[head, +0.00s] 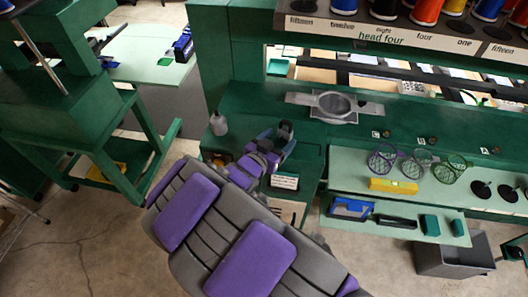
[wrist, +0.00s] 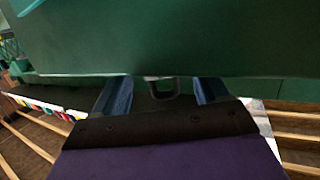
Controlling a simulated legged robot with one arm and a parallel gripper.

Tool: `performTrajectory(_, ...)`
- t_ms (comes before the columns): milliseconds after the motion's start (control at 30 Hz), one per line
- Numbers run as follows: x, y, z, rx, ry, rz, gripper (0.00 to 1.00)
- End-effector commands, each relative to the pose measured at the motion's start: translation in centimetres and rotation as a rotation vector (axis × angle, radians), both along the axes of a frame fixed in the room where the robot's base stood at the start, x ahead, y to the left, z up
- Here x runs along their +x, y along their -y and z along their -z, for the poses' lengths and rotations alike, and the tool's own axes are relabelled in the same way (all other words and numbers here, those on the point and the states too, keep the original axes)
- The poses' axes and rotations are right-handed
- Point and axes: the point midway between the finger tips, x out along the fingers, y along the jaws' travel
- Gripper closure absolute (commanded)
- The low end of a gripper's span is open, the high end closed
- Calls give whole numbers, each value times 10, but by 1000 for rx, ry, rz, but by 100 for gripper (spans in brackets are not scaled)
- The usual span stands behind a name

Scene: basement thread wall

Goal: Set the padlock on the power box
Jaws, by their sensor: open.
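My gripper (head: 285,130) reaches over the green bench near a small grey bottle in the head view. In the wrist view my gripper (wrist: 163,92) shows two blue fingers spread apart. The padlock and the power box cannot be made out for sure in the head view, where my gripper and arm hide part of the bench.
A grey bottle (head: 218,124) stands left of my gripper. A grey device with a round opening (head: 335,106) lies to its right. Thread spools (head: 426,10) line the top. A grey bin (head: 455,262) stands below.

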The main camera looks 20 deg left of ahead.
Motion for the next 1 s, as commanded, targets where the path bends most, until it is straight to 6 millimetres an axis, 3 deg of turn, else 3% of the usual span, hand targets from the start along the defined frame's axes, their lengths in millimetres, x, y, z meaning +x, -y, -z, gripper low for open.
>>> performTrajectory(500, -78, -13, -16, 1, -6, -2, 26)
performTrajectory(733, -94, -15, -20, 0, -4, 1, 26)
performTrajectory(1000, -97, -15, -20, 0, -4, 2, 26)
